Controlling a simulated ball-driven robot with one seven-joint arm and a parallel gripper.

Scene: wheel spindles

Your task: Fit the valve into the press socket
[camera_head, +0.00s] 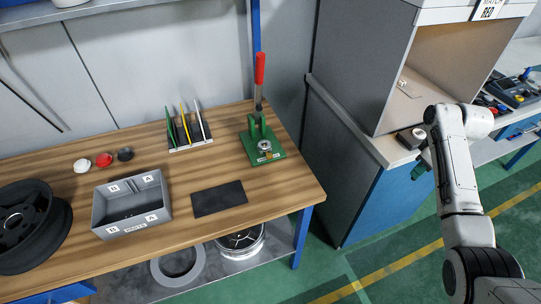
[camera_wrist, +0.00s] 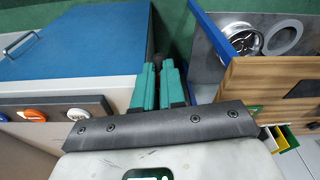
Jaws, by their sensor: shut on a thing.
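My gripper (camera_wrist: 159,70) is shut on a small dark thing (camera_wrist: 158,58), which I take to be the valve. Only its end shows between the teal fingertips in the wrist view, and the rest is hidden. In the head view my gripper (camera_head: 424,166) hangs at the right, beside the blue cabinet and well apart from the press. The green press (camera_head: 275,151) with a raised red handle (camera_head: 260,68) stands at the right back of the wooden table. Its socket (camera_head: 264,146) is a round metal piece on the base.
The wooden table (camera_head: 265,197) holds a grey divided bin (camera_head: 131,222), a black mat (camera_head: 219,198), a file rack (camera_head: 190,138), and a black wheel (camera_head: 28,222). A blue cabinet (camera_head: 375,208) with an open booth (camera_head: 440,75) stands between table and arm. Green floor lies in front.

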